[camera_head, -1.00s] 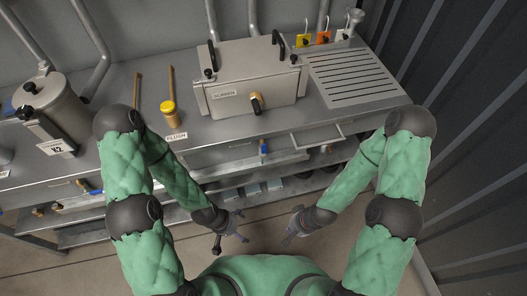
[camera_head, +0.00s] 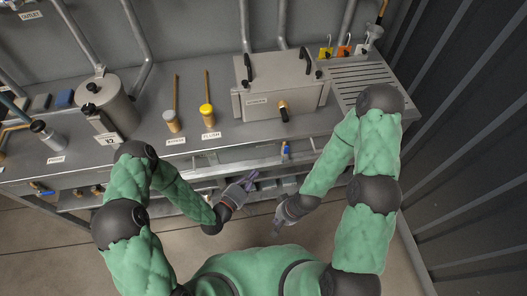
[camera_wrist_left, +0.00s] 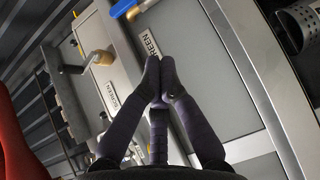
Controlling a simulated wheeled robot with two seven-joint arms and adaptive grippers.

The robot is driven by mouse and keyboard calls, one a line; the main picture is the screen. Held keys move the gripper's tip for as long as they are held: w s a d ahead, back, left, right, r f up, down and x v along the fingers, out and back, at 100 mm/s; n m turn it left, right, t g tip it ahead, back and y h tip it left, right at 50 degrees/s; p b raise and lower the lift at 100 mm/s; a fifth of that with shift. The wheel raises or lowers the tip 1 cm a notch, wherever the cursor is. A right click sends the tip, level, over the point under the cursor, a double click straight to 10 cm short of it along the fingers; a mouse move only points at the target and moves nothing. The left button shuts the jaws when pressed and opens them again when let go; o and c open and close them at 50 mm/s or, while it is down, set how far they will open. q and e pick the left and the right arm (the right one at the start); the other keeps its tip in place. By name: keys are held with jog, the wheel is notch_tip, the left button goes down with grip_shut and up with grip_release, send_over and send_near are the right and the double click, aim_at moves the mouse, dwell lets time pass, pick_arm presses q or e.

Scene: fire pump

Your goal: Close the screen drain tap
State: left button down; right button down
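The screen drain tap is a small valve with a blue lever (camera_head: 285,148) on the bench front, below the box labelled SCREEN (camera_head: 281,88). In the left wrist view its blue handle (camera_wrist_left: 122,8) shows at the top edge, beside a SCREEN label (camera_wrist_left: 150,42). My left gripper (camera_head: 252,181) is below and left of the tap, apart from it. In the left wrist view its fingertips (camera_wrist_left: 160,72) meet, with nothing visible between them. My right gripper (camera_head: 278,222) hangs lower, in front of the bench; its fingers are too small to judge.
The box's brass-and-black front handle (camera_head: 284,112) sticks out above the tap. Yellow-topped FLUSH valve (camera_head: 207,112) and a metal canister (camera_head: 104,103) stand to the left on the bench. A slatted drain board (camera_head: 362,82) is at right. Floor before the bench is clear.

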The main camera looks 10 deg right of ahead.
aim_at(286, 152)
pick_arm(q)
jog(key=shift+s+a+r+n+t+h, duration=0.15)
jog(key=shift+r+n+t, duration=0.15)
jog(key=shift+r, duration=0.3)
jog(key=shift+s+a+r+n+t+h, duration=0.1)
jog(key=shift+s+r+n+t+h, duration=0.15)
jog(key=shift+r, duration=0.3)
pick_arm(e)
jog(key=shift+a+r, duration=0.35)
jog(key=shift+a, duration=0.05)
pick_arm(q)
jog(key=shift+w+d, duration=0.1)
jog(key=shift+w, duration=0.05)
